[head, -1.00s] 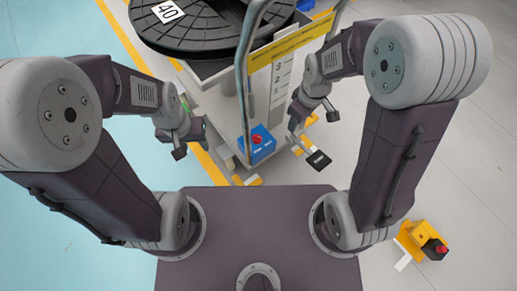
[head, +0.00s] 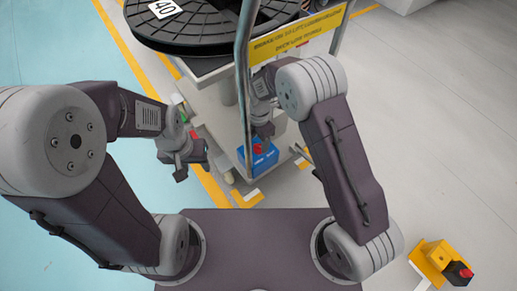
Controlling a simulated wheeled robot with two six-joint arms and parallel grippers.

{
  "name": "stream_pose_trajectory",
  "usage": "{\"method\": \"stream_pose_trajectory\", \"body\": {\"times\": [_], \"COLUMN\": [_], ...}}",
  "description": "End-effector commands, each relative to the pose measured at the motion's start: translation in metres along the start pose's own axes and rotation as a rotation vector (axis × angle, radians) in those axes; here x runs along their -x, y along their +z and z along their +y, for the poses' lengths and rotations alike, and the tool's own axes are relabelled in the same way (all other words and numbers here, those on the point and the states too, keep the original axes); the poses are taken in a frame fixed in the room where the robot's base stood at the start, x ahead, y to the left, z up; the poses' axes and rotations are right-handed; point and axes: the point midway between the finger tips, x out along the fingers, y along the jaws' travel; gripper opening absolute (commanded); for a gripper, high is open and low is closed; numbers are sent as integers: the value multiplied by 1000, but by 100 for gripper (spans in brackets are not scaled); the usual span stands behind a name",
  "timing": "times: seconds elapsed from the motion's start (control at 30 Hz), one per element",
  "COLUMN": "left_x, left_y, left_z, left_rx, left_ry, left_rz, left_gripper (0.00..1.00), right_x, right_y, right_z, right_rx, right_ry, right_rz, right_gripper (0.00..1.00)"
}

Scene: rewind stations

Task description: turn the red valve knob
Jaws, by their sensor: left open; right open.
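The red knob (head: 258,148) sits on top of a blue box (head: 264,161) low at the front of the wheeled stand, in the middle of the head view. My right gripper (head: 263,133) is open and hangs just above and behind the knob in the picture, partly covering the box; I cannot tell whether it touches the knob. My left gripper (head: 192,164) is open and empty, to the left of the blue box and apart from it.
A large black reel (head: 200,30) labelled 40 lies on the stand. A grey upright frame with a yellow sign (head: 297,36) rises close to my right arm. A yellow-and-black unit with a red top (head: 437,260) stands at lower right. The right floor is mostly clear.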

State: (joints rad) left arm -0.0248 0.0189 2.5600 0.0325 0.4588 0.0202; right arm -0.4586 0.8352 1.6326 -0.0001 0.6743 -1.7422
Motion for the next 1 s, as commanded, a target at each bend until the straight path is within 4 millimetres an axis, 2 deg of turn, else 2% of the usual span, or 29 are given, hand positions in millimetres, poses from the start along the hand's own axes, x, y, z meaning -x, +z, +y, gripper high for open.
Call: {"method": "stream_pose_trajectory", "body": {"times": [0.03, 0.13, 0.4, 0.43, 0.63, 0.83, 1.0], "left_x": [-18, -29, -28, -28, -28, -24, -8], "left_y": [2, 3, 3, 3, 3, 2, 1], "left_z": [0, -1, -1, -1, -1, 0, 0], "left_rx": [0, 0, 0, 0, 0, 0, 0], "left_ry": [0, 0, 0, 0, 0, 0, 0], "left_rz": [0, 0, 0, 0, 0, 0, 0], "left_gripper": [47, 47, 47, 47, 47, 47, 47], "right_x": [-21, -36, -37, -37, -37, -36, -32], "right_y": [0, 0, 0, 0, 0, 0, 0], "right_z": [0, 0, 0, 0, 0, 0, 0], "right_rx": [0, -1, -1, -1, -2, -15, -79], "right_ry": [-2, 0, 1, 1, 1, 0, -1], "right_rz": [0, 0, 0, 0, 0, 0, 0], "right_gripper": [57, 57, 57, 55, 0, 0, 0]}}
